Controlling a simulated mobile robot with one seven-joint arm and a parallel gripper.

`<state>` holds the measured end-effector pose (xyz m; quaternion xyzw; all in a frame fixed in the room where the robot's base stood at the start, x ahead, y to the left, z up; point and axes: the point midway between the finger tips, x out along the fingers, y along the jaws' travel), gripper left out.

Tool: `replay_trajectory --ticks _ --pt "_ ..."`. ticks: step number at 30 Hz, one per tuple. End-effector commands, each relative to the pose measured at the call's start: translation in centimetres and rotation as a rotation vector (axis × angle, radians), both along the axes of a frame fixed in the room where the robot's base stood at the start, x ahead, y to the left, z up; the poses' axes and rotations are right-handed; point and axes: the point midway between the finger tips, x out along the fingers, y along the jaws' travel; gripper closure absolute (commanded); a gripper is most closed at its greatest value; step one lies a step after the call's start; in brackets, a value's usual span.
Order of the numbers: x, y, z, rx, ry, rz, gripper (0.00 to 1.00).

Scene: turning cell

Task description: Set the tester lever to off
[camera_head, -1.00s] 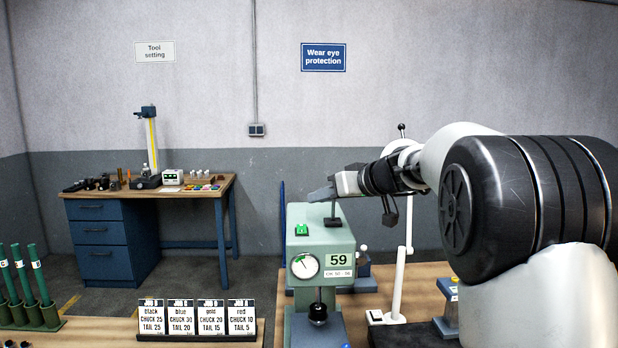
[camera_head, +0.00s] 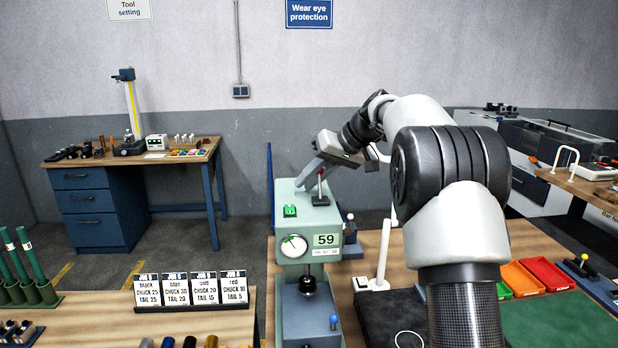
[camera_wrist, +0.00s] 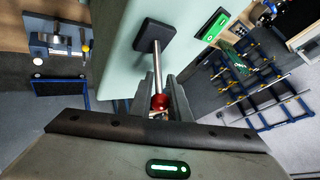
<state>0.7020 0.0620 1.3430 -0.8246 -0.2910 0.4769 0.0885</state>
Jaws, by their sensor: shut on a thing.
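The tester (camera_head: 300,222) is a pale green machine with a round dial and a plate reading 59. Its lever (camera_head: 320,188) stands on a dark base on the tester's top. In the wrist view the lever is a metal rod (camera_wrist: 169,66) ending in a red ball knob (camera_wrist: 159,102). My gripper (camera_head: 318,166) comes in from the upper right. In the wrist view my gripper (camera_wrist: 166,98) is shut on the lever at its knob end, with a finger on each side. A lit green panel (camera_head: 290,211) with white marks sits beside the lever; its marks are too small to read.
Job cards (camera_head: 190,292) stand on the bench to the left. A white post (camera_head: 381,258) stands right of the tester, close to my arm. Red and orange trays (camera_head: 548,272) lie farther right. A blue tool-setting desk (camera_head: 95,208) is at the back left.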

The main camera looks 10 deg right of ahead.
Motion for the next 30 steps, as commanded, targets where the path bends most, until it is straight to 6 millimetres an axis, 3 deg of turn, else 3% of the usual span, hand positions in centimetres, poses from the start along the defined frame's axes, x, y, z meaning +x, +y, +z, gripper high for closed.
replay_trajectory --ticks 11,12,15,30 --pt "0.08 -0.04 0.13 0.001 0.000 -0.001 1.00" --pt "0.08 -0.04 0.13 0.001 0.000 -0.001 0.80" --pt "0.07 -0.04 0.11 0.000 0.001 -0.001 0.65" --pt "-0.30 -0.08 0.18 0.000 -0.070 -0.003 0.65"
